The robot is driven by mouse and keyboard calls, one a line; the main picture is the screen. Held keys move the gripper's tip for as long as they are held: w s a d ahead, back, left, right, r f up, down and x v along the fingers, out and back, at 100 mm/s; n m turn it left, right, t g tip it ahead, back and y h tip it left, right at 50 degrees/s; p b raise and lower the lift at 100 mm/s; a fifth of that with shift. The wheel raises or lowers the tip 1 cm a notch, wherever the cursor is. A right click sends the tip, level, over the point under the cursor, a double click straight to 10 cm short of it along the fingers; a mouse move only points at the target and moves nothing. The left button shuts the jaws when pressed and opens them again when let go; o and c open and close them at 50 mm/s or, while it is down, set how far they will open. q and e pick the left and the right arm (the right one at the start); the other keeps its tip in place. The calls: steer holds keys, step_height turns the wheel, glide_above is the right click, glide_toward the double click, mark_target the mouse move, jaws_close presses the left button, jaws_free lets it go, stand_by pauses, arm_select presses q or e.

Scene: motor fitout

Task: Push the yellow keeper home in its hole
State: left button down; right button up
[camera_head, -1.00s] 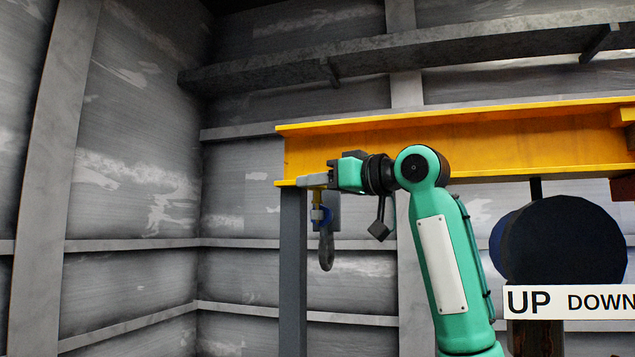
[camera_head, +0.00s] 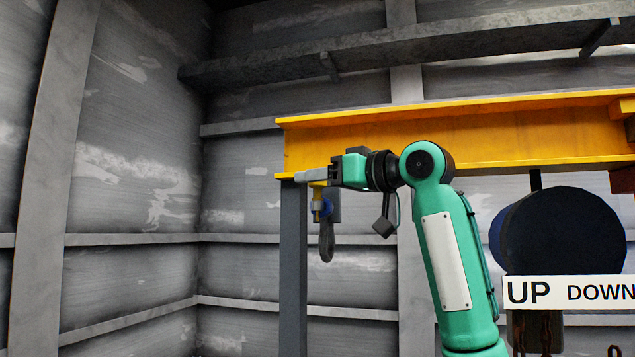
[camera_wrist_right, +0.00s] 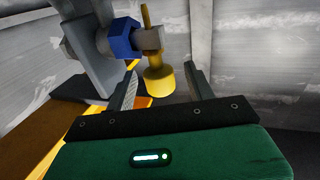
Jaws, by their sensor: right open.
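The yellow keeper (camera_wrist_right: 159,82) shows in the right wrist view as a thin pin with a fat round head. Its pin runs through the grey shank end (camera_wrist_right: 149,38) beside a blue nut (camera_wrist_right: 124,39); how deep it sits I cannot tell. My right gripper (camera_wrist_right: 163,78) is open, with one finger on each side of the head and gaps visible. In the head view my right gripper (camera_head: 302,177) is at the left end of the yellow beam, with the keeper (camera_head: 317,204) and blue nut (camera_head: 327,209) just below. My left gripper is out of view.
A dark loop (camera_head: 326,243) hangs below the nut. A dark drum (camera_head: 565,235) and an UP/DOWN sign (camera_head: 570,293) stand at the right.

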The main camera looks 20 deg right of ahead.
steer(key=b+v, duration=0.5)
steer(key=v, duration=0.8)
steer(key=shift+b, duration=0.3)
